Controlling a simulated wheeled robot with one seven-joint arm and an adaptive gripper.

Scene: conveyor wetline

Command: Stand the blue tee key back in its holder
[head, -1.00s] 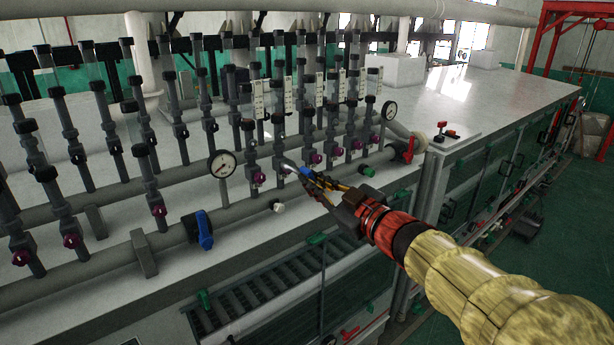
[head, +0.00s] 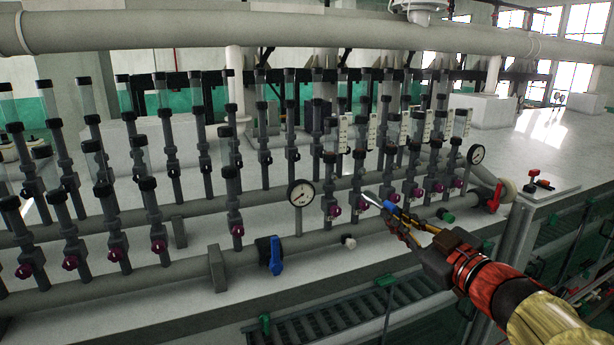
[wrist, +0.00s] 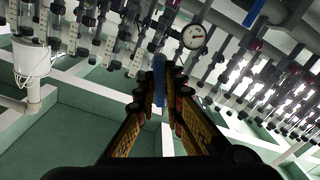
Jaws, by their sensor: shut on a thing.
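My gripper (head: 392,212) is shut on the blue tee key (head: 388,206) in the head view, in front of the rear pipe and right of the near dial gauge. In the wrist view the key (wrist: 159,68) is a blue bar between my gripper's yellow and black fingers (wrist: 162,88). A pale, shiny piece extends from the key to the upper left in the head view. The fingers hide part of the key. I cannot pick out its holder.
Upright flow tubes with purple knobs (head: 237,230) stand in rows close by. A dial gauge (head: 301,193), a blue-handled valve (head: 276,255) and a green cap (head: 446,215) are nearby.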

